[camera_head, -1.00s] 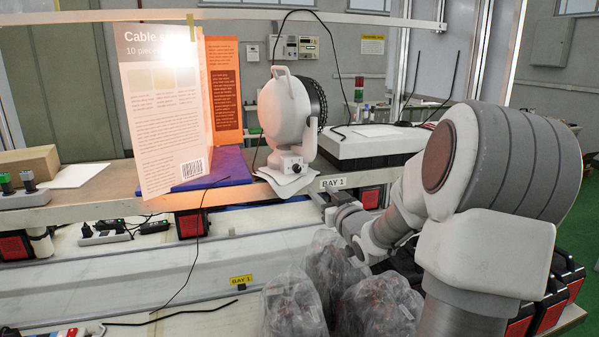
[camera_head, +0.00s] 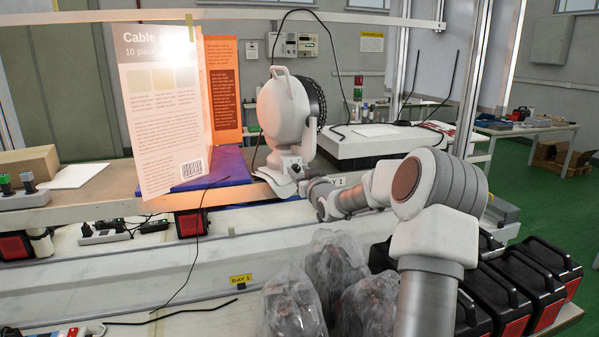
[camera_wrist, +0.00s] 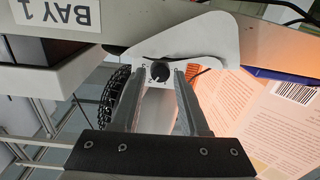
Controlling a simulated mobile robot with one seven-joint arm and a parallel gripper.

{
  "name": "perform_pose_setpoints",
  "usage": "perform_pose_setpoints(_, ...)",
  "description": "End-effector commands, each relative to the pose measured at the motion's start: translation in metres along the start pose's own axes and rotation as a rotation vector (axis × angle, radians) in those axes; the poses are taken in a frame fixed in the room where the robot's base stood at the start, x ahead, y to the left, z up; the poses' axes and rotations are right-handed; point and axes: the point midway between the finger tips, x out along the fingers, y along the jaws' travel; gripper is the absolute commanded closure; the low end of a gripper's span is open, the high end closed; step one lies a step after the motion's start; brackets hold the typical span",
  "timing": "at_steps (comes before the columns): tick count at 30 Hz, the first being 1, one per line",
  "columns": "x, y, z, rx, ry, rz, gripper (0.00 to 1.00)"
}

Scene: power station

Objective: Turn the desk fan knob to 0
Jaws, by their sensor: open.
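The white desk fan (camera_head: 284,112) stands on the shelf, with its round head and dark grille facing right. Its base carries a dark round knob (camera_wrist: 160,72), which in the wrist view lies between the tips of my two fingers. My gripper (camera_wrist: 163,68) is open around or just short of the knob; I cannot tell whether a finger touches it. In the head view my gripper (camera_head: 300,178) is at the front of the fan base, and the knob (camera_head: 295,168) is small there.
A tall leaflet (camera_head: 165,120) stands left of the fan on a blue folder (camera_head: 225,165). A flat white device (camera_head: 370,145) sits right of the fan. Bagged items (camera_head: 330,265) and black-red cases (camera_head: 525,270) lie below. A BAY 1 label (camera_wrist: 58,16) marks the shelf edge.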

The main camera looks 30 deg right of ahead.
Motion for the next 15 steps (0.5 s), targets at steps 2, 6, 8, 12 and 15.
perform_pose_setpoints(2,0.0030,-0.0006,-0.0005,0.000,0.001,-0.001,0.56)
perform_pose_setpoints(6,0.0042,-0.0006,-0.0003,0.000,0.001,-0.001,0.56)
perform_pose_setpoints(8,0.0041,-0.0005,-0.0002,0.000,0.001,0.000,0.56)
perform_pose_setpoints(12,0.0039,-0.0004,-0.0002,0.000,0.001,0.000,0.65)
perform_pose_setpoints(15,0.0038,-0.0003,-0.0003,0.000,0.001,0.000,0.83)
